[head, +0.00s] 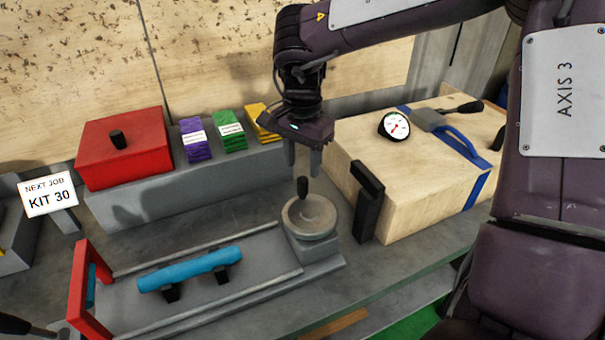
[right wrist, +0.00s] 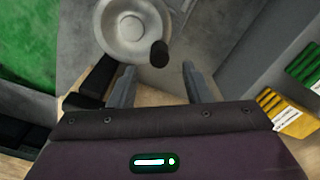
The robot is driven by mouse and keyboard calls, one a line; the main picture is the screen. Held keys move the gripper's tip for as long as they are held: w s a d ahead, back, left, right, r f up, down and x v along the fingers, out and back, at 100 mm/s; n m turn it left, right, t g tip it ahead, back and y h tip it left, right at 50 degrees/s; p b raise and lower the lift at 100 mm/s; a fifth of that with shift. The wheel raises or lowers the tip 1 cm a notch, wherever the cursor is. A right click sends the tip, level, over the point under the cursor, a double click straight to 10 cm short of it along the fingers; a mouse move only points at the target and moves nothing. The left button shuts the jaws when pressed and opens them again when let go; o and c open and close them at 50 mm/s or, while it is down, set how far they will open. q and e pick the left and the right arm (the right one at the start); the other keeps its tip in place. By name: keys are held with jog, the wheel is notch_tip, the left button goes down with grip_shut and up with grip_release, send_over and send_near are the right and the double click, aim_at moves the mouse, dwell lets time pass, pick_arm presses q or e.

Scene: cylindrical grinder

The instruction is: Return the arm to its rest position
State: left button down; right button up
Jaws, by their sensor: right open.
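My right gripper (head: 304,158) is open and empty, pointing down above the bench just behind the grey handwheel (head: 309,217). Its two fingers are apart in the right wrist view (right wrist: 157,85), with nothing between them. The handwheel stands on a grey block and has an upright black knob (head: 303,187). In the right wrist view the wheel (right wrist: 133,25) and its knob (right wrist: 159,53) lie beyond the fingertips. I cannot tell whether a finger touches the knob. My right arm comes in from the right and reaches across the top. My left gripper does not show.
A wooden box (head: 405,215) with a dial gauge (head: 394,126) and a black upright block (head: 367,199) stand right of the wheel. A red box (head: 126,150) and purple, green and yellow stacks sit on a grey ledge behind. A blue bar (head: 190,268) lies on the grinder bed.

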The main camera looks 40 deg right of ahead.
jog(key=shift+r, duration=0.35)
jog(key=shift+r, duration=0.1)
